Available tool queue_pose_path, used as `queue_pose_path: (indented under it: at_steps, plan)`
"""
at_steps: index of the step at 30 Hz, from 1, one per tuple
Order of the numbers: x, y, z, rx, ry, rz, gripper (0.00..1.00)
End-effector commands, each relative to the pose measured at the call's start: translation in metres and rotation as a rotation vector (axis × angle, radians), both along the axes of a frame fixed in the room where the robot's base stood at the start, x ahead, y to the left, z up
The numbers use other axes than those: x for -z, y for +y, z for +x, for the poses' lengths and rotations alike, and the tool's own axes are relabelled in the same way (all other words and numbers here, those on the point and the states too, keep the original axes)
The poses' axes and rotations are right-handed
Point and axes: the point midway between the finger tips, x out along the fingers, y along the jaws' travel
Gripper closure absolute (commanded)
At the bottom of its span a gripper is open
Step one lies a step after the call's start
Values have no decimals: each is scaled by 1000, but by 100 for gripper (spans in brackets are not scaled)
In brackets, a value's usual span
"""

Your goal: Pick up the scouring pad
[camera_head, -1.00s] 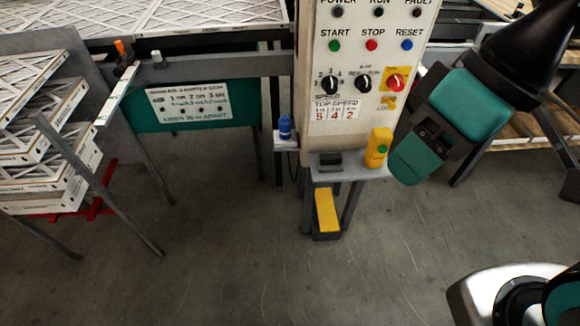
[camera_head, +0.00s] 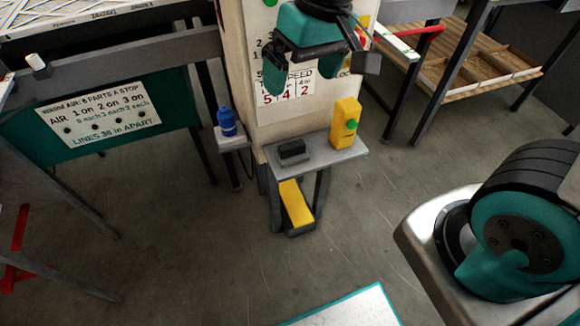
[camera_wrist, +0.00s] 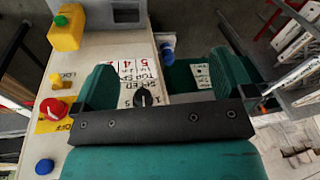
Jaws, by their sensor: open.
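A small dark block (camera_head: 292,150), which looks like the scouring pad, lies on the little grey shelf (camera_head: 313,163) at the foot of the control cabinet. Part of a dark block (camera_wrist: 126,12) also shows at the top edge of the wrist view. My gripper (camera_head: 318,66) is above the shelf, in front of the cabinet's panel. Its two teal fingers are spread with nothing between them, and they also show in the wrist view (camera_wrist: 162,80). The gripper is apart from the block.
A yellow box with a green button (camera_head: 345,124) stands on the shelf right of the block. A blue bottle-like item (camera_head: 227,122) is on a side ledge at left. A yellow pedal (camera_head: 296,203) is below. The cabinet (camera_head: 255,110) rises behind. Open floor lies in front.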

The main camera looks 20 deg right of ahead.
Motion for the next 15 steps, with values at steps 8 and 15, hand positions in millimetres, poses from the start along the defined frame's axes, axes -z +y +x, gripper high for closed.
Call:
queue_pose_path:
  at_steps: [8, 15]
  plan:
    - [136, -21, 84, 234, -19, -126, 0]
    - [168, -26, 104, 290, -28, -159, 0]
